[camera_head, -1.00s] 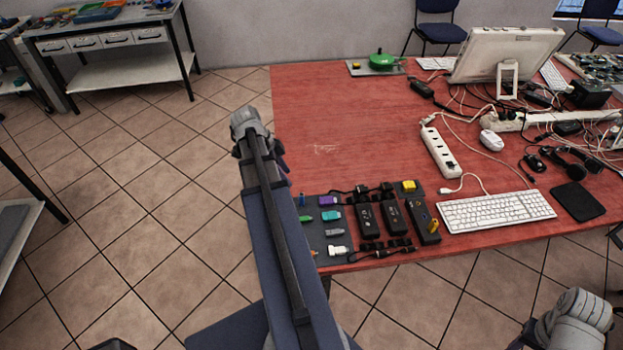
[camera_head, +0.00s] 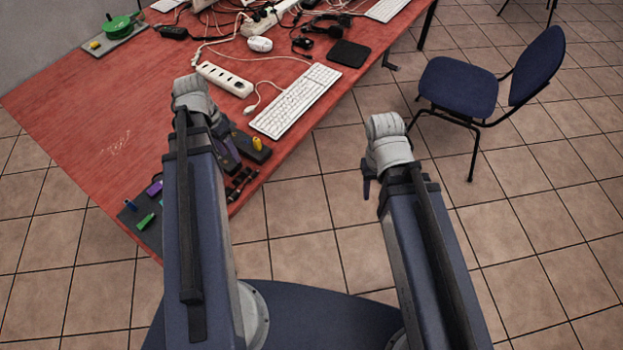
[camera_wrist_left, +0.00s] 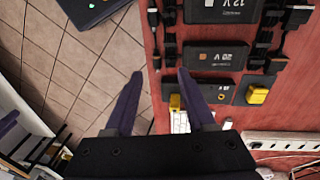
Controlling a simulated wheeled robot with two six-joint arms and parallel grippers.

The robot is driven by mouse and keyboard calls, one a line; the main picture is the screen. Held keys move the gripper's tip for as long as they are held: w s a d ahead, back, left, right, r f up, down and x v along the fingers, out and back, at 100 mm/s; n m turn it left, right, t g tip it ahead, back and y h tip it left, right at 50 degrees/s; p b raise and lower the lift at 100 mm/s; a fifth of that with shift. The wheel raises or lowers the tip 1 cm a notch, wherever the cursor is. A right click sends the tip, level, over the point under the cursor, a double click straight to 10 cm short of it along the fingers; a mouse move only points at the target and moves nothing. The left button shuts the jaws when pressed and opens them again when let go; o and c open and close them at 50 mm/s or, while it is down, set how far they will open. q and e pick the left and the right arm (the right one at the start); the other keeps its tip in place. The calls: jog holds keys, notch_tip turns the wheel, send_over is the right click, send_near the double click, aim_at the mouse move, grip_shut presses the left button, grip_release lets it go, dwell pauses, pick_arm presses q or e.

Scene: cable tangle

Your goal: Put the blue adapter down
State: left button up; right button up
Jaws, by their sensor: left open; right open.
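A small blue piece (camera_head: 130,205), which I take for the blue adapter, stands at the left end of the dark mat (camera_head: 150,240) in the head view. It is apart from both grippers. The left wrist view shows this gripper (camera_wrist_left: 160,88) open, with nothing held. A black block (camera_wrist_left: 212,90) with a yellow plug (camera_wrist_left: 174,103) appears beyond its fingers. My right gripper (camera_head: 369,186) is open over the floor, right of the table, mostly hidden by its wrist.
Purple (camera_head: 153,188) and green (camera_head: 145,222) pieces lie near the blue one. Black blocks labelled 12 V (camera_wrist_left: 220,10) and 20 V (camera_wrist_left: 222,57) sit on the mat. A keyboard (camera_head: 295,100) and power strip (camera_head: 224,79) lie beyond. The table's left surface (camera_head: 85,110) is clear.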

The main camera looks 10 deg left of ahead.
pick_arm(q)
jog(key=s+d+y, duration=0.3)
jog(key=d, duration=2.5)
jog(key=shift+d, duration=0.4)
